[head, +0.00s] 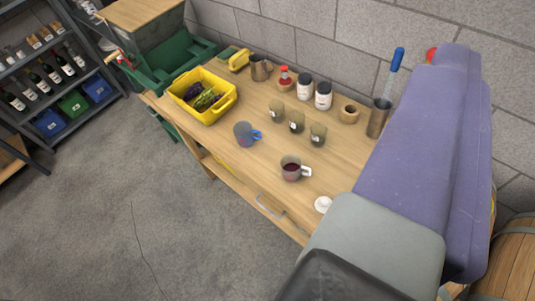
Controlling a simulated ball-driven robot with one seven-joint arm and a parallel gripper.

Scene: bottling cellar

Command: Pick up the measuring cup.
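Two handled cups stand on the wooden workbench (225,150) in the head view. One is a grey, see-through cup with a blue handle (244,134), near the bench's front edge. The other has a pale handle and dark red liquid in it (291,170), to the right and nearer to me. Both stand upright and apart. I cannot tell from markings which one is the measuring cup. My gripper's fingers are not visible. Large lilac, grey and dark shapes at the right and bottom hide the bench's right end.
Behind the cups stand several small glasses (297,122), white-labelled jars (323,96), a metal jug (261,68) and a tall metal beaker (378,118). A yellow crate (222,110) with dark contents sits left. A white disc (322,205) lies right. Floor (110,215) in front is clear.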

